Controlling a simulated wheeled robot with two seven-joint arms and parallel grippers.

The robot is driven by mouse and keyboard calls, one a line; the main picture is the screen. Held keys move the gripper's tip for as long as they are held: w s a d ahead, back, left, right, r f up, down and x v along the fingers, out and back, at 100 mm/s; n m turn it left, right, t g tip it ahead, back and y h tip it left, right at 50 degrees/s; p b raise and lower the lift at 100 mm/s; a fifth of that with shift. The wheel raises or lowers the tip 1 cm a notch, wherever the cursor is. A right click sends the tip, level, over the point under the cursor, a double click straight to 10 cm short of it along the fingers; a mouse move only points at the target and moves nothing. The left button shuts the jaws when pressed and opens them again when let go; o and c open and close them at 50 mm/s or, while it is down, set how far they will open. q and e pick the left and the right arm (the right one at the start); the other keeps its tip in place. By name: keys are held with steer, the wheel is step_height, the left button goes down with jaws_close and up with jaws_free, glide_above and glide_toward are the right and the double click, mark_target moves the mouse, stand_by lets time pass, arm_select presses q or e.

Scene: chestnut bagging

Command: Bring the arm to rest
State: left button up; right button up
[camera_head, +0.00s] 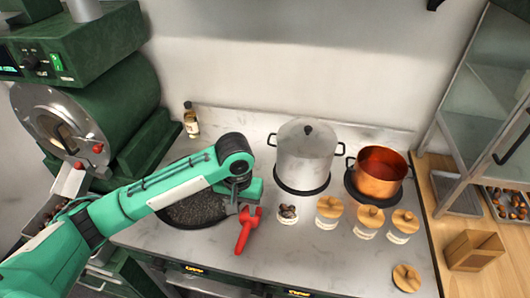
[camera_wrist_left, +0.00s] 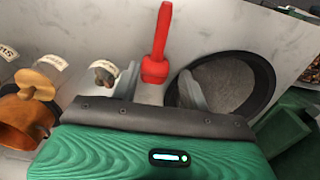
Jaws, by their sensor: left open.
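A red-handled tool (camera_head: 247,230) lies by the fingertips in the head view. In the left wrist view the red tool (camera_wrist_left: 158,45) shows beyond the fingers, and I cannot tell whether they touch it. The arm hides part of the pan. My right gripper is not in view.
A small open jar (camera_head: 288,214) and lidded jars (camera_head: 329,210) stand right of the gripper. Behind are a steel pot (camera_head: 304,155), a copper pot (camera_head: 378,175) and a bottle (camera_head: 191,120). A green roasting machine (camera_head: 105,90) stands left. A brown box (camera_head: 472,250) is right.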

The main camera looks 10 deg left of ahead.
arm_select(q)
steer(key=shift+f, duration=0.1)
steer(key=s+d+f+m+t+h, duration=0.2)
steer(key=s+d+f+h, duration=0.3)
steer(key=s, duration=0.5)
steer(key=s+a+f+t+y, duration=0.1)
steer(key=s+a+f+y, duration=0.1)
steer(key=s+a, duration=0.45)
steer(key=s+a+f+t+y, duration=0.1)
steer(key=s+a+f+y, duration=0.2)
steer(key=s+a, duration=0.35)
step_height(320, 180, down, 31)
steer(key=g, duration=0.2)
steer(key=s+a+f, duration=0.2)
steer(key=s+f, duration=0.7)
steer(key=s+a+f+g, duration=0.1)
steer(key=s+f, duration=0.9)
steer(key=shift+a+f, duration=0.2)
steer(key=shift+a, duration=0.2)
